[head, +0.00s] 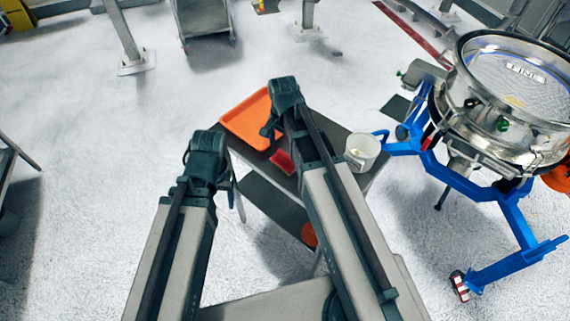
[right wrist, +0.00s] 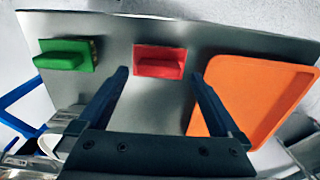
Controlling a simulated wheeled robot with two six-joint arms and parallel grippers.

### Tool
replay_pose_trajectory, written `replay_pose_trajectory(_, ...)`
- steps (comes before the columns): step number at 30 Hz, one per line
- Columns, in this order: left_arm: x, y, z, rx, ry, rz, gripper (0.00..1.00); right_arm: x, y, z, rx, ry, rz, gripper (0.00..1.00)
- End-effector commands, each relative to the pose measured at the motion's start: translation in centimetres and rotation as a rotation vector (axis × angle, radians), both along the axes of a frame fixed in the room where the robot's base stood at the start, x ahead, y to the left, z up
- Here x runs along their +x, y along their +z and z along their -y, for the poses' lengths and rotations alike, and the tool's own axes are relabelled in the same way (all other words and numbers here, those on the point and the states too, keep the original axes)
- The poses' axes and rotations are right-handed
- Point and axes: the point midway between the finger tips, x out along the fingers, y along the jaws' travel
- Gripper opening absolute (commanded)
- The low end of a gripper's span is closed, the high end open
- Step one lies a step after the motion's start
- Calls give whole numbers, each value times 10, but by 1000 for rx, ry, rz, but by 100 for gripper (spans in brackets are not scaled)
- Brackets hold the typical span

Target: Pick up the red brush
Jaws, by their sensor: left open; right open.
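The red brush (head: 282,161) lies on the grey table, partly hidden by my right arm in the head view. In the right wrist view the red brush (right wrist: 160,63) lies just beyond the fingertips, roughly centred between them. My right gripper (right wrist: 160,76) is open and empty, above the table; it also shows in the head view (head: 270,128), near the orange tray. I cannot tell its exact height over the brush. My left gripper (head: 207,162) is open, left of the table in the head view, its fingertips mostly hidden.
An orange tray (right wrist: 262,88) is right of the red brush in the right wrist view, and a green brush (right wrist: 68,55) is left. A white cup (head: 362,150) stands at the table's right end. The blue-framed steel sifter (head: 500,115) stands further right.

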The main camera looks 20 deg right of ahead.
Motion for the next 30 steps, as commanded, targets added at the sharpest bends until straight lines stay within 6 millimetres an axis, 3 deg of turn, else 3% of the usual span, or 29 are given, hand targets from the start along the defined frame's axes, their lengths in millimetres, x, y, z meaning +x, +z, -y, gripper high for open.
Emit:
replay_pose_trajectory(15, 0, -52, 0, 0, 0, 0, 71, 3, -52, 7, 0, 0, 0, 100)
replay_pose_trajectory(24, 0, -51, 0, 0, 0, 0, 71, 3, -51, 7, 0, 0, 0, 100)
replay_pose_trajectory(30, 0, -51, 0, 0, 0, 0, 71, 3, -51, 7, 0, 0, 0, 64)
